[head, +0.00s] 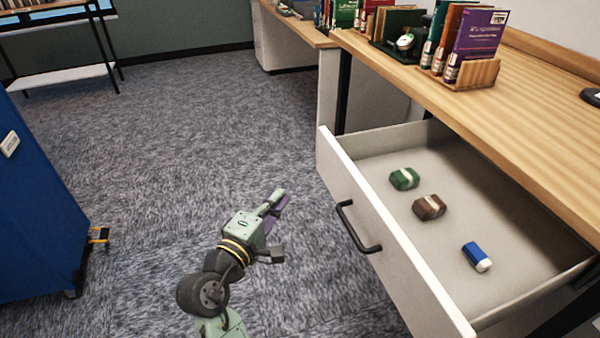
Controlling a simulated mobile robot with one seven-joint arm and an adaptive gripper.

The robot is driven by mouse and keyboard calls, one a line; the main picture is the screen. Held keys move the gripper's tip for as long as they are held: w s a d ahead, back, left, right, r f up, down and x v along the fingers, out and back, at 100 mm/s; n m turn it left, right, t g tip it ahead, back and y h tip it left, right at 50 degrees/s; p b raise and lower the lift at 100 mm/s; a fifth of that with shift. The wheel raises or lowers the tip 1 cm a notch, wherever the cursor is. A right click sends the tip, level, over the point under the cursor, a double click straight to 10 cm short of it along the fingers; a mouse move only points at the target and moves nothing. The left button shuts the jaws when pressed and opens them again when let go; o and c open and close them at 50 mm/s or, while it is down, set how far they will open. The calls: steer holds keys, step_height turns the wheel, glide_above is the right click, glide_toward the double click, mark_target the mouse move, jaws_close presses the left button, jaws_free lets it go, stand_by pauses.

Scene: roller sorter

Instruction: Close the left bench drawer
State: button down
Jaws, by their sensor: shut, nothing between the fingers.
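The white bench drawer (380,232) is pulled well out from under the wooden bench (510,118) at the right. Its black bar handle (355,228) is on the front panel, facing left. Inside lie a green block with a pale band (404,178), a brown block with a pale band (429,207) and a blue and white eraser-like piece (476,256). My gripper (277,199) is shut and empty, left of the drawer front and apart from the handle. Nothing blocks the view of the handle.
Books in a wooden holder (468,75) stand on the bench top. A blue cabinet (35,200) on a caster is at the left. A black bench leg (344,92) stands behind the drawer.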

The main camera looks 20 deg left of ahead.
mark_target(425, 157)
steer(key=w+d, duration=0.1)
steer(key=w, duration=0.3)
steer(key=w+d, duration=0.2)
steer(key=w, duration=0.2)
steer(key=w+d+b, duration=0.1)
steer(key=w+d, duration=0.1)
steer(key=w, duration=0.2)
steer(key=shift+r, duration=0.1)
steer(key=shift+d, duration=0.15)
steer(key=w+d+p, duration=0.3)
steer(key=w+d, duration=0.3)
steer(key=d, duration=0.3)
steer(key=w+d+p, duration=0.3)
steer(key=w+d, duration=0.3)
steer(key=d, duration=0.3)
steer(key=w+d+p, duration=0.3)
steer(key=w+d, duration=0.3)
steer(key=d, duration=0.3)
steer(key=shift+d+p, duration=0.15)
steer(key=shift+p, duration=0.15)
steer(key=shift+w+d, duration=0.2)
steer(key=shift+w, duration=0.05)
steer(key=shift+d+r, duration=0.1)
